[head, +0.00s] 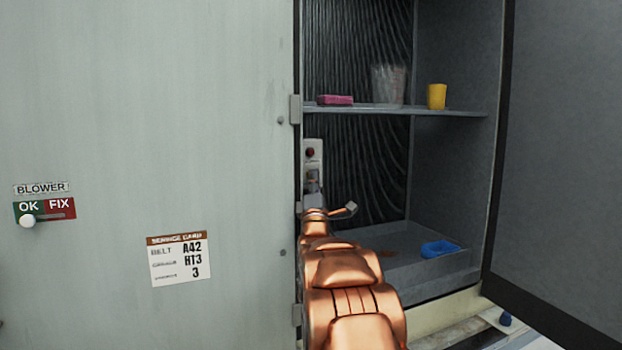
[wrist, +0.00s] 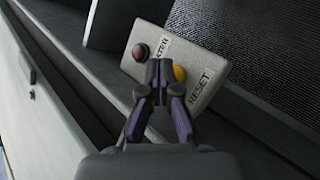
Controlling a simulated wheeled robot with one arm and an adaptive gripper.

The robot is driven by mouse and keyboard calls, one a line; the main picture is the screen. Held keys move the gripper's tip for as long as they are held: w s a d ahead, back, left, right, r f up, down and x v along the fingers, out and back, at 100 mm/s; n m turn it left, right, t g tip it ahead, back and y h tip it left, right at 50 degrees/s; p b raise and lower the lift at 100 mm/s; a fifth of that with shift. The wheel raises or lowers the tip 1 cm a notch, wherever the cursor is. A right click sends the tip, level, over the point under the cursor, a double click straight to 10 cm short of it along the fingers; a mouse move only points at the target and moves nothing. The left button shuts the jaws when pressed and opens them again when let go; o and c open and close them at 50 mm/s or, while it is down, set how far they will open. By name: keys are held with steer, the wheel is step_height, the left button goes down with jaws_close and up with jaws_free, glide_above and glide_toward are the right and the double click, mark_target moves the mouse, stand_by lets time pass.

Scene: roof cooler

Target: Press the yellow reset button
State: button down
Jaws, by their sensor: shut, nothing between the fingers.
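The yellow reset button (wrist: 180,74) shows in the wrist view on a pale control box, beside the printed word RESET. My gripper (wrist: 159,68) is shut and empty, its fingertips in front of the box just left of the yellow button. I cannot tell whether the fingertips touch the box. A dark red button (wrist: 140,51) sits further left on the same box. In the head view the control box (head: 318,150) stands inside the cabinet's left edge with the red button (head: 310,153) visible. The yellow button is hidden there behind my gripper and arm.
The cabinet shelf (head: 455,113) holds a pink sponge (head: 335,100), a clear cup (head: 388,84) and a yellow cup (head: 436,96). A blue item (head: 440,248) lies in the grey tray below. The open door (head: 560,160) bounds the right; a BLOWER switch (head: 28,221) is far left.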

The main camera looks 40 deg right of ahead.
steer(key=shift+s+f, duration=0.1)
steer(key=shift+s, duration=0.1)
steer(key=s+b, duration=0.1)
steer(key=s+a+b, duration=0.1)
steer(key=s, duration=0.2)
steer(key=shift+s+a+b, duration=0.3)
steer(key=shift+s+b, duration=0.05)
steer(key=shift+b, duration=0.05)
stand_by(0.7)
